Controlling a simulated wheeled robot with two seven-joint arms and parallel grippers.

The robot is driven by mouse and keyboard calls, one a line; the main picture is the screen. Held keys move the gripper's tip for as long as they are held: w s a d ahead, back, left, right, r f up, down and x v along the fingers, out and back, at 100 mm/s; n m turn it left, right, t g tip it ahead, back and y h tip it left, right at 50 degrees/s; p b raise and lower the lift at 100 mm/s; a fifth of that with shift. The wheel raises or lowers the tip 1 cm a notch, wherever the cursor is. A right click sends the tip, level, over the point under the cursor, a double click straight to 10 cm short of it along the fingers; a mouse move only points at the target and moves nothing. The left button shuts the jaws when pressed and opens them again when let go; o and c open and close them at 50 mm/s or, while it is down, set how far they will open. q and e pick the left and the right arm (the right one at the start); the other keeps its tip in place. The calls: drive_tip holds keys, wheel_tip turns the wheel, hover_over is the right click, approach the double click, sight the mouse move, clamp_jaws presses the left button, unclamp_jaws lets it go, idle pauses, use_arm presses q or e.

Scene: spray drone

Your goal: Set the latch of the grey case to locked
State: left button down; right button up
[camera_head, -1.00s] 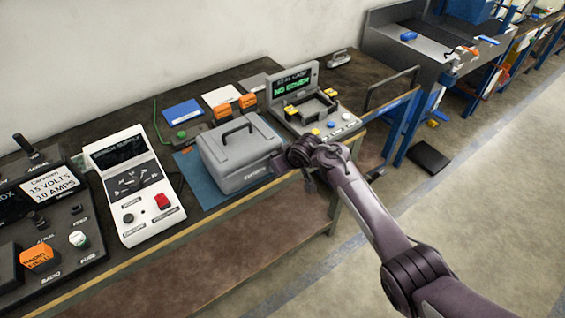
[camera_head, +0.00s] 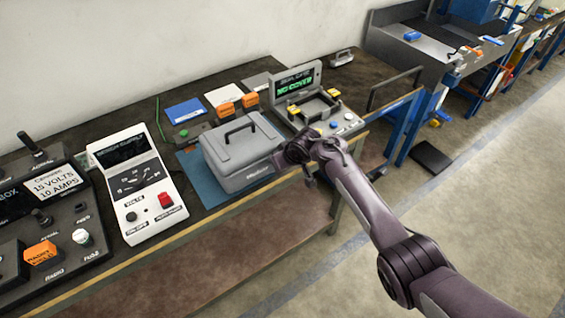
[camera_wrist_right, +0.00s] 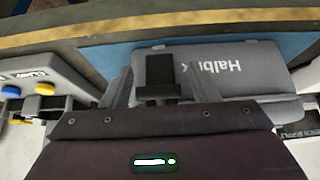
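The grey case (camera_head: 232,155) is closed on the bench, with its handle (camera_head: 238,128) on the lid. My right gripper (camera_head: 290,158) is at the right end of the case's front. In the right wrist view the case (camera_wrist_right: 270,80) appears with its lettering upside down. There the two fingers of my right gripper (camera_wrist_right: 161,88) stand apart, one on each side of a dark block (camera_wrist_right: 160,75). This block looks like the latch, but I cannot tell its setting or whether a finger touches it. My left gripper is out of view.
A blue mat (camera_head: 200,183) lies under the case. Floor is open in front.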

drive_tip(key=shift+r, duration=0.1)
drive_tip(key=v, duration=0.7)
drive_tip(key=shift+r, duration=0.3)
drive_tip(key=shift+s+d, duration=0.1)
drive_tip(key=shift+s, duration=0.05)
drive_tip(key=s+d+f+m+g+b, duration=0.1)
drive_tip(key=s+d+f, duration=0.2)
drive_tip(key=s+f, duration=0.65)
drive_tip(key=s+d+f+m+g+b, duration=0.1)
drive_tip(key=s+d+f+m, duration=0.2)
drive_tip(key=f, duration=1.2)
drive_tip(key=s+d+f+b, duration=0.1)
drive_tip(key=s+d+f, duration=0.2)
drive_tip(key=s+f, duration=0.7)
drive_tip(key=s+d+f+h, duration=0.1)
drive_tip(key=s+d+f, duration=0.3)
drive_tip(key=s, duration=0.6)
drive_tip(key=s+d+f+g+h+b, duration=0.1)
drive_tip(key=s+d+f, duration=0.4)
drive_tip(key=s+f, duration=0.3)
drive_tip(key=s+d+f+g+h+b, duration=0.1)
drive_tip(key=s+d+f, duration=0.3)
drive_tip(key=s, duration=0.8)
wheel_tip(320, 180, down, 2)
drive_tip(key=shift+s+d+f+m+h, duration=0.15)
drive_tip(key=shift+s+d+m+h, duration=0.05)
drive_tip(key=shift+s+m+h, duration=0.2)
